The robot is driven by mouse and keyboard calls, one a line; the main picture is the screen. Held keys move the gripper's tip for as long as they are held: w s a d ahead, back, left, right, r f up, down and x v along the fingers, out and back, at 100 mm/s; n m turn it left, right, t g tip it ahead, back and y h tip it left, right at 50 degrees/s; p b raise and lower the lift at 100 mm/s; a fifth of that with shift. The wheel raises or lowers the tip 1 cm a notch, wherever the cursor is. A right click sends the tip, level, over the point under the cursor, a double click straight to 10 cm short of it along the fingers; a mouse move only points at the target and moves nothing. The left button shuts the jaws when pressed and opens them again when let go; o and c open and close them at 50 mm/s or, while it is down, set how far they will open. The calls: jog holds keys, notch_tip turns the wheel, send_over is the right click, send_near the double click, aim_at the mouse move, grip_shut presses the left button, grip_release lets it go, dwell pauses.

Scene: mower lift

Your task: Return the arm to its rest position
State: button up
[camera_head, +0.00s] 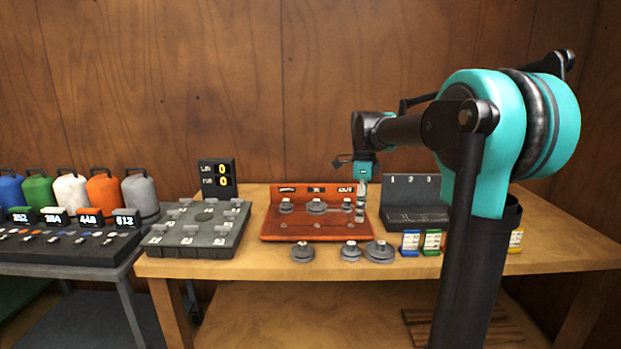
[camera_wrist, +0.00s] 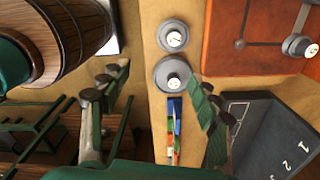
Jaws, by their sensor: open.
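My arm rises at the right of the head view and bends left over the wooden table (camera_head: 240,259). My gripper (camera_head: 361,205) hangs pointing down beside the right end of the orange-red board (camera_head: 316,228). In the wrist view my gripper (camera_wrist: 158,98) has its fingers wide apart, with nothing between them. Grey round weights lie in view past the fingers, one large (camera_wrist: 172,74) and one smaller (camera_wrist: 173,36). The head view shows several such weights (camera_head: 378,251) along the table's front edge. My arm hides part of the table's right side.
A grey numbered rack (camera_head: 410,190) stands right of the board, with coloured cards (camera_head: 410,242) before it. A grey weight tray (camera_head: 197,235) and a display reading 0 and 0 (camera_head: 217,177) stand left. Coloured canisters (camera_head: 104,195) line a side bench. A wooden wall is behind.

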jog(key=s+d+f+n+t, duration=0.2)
jog(key=s+f+n, duration=0.8)
jog(key=s+f, duration=0.1)
jog(key=s+d+f+n+t, duration=0.2)
jog(key=s+f+n, duration=0.8)
jog(key=s, duration=0.3)
jog(key=shift+f, duration=0.4)
